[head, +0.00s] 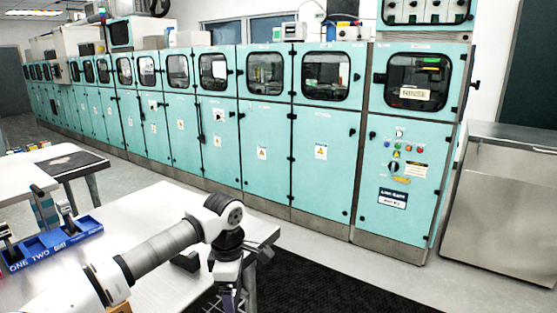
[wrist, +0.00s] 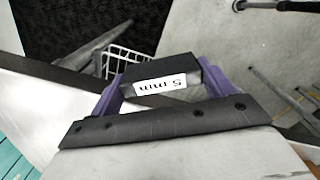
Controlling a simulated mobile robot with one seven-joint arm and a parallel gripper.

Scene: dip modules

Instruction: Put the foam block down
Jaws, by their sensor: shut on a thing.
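My gripper (wrist: 162,82) has purple fingers shut on the foam block (wrist: 158,68), a black block with a white label that looks like "5 min", upside down in the wrist view. The block is held up between the fingers. In the head view my gripper (head: 229,296) points down past the near table's right end, and its tips are cut off by the frame's bottom edge. The block cannot be made out there. A white wire basket (wrist: 128,60) shows beyond the block in the wrist view, lower down.
The white table (head: 150,212) carries a small dark block (head: 186,261) and a blue tray (head: 62,246) marked "ONE TWO". A black mat (head: 330,285) lies on the floor. Teal cabinets (head: 265,150) line the back, with a steel counter (head: 500,200) at right.

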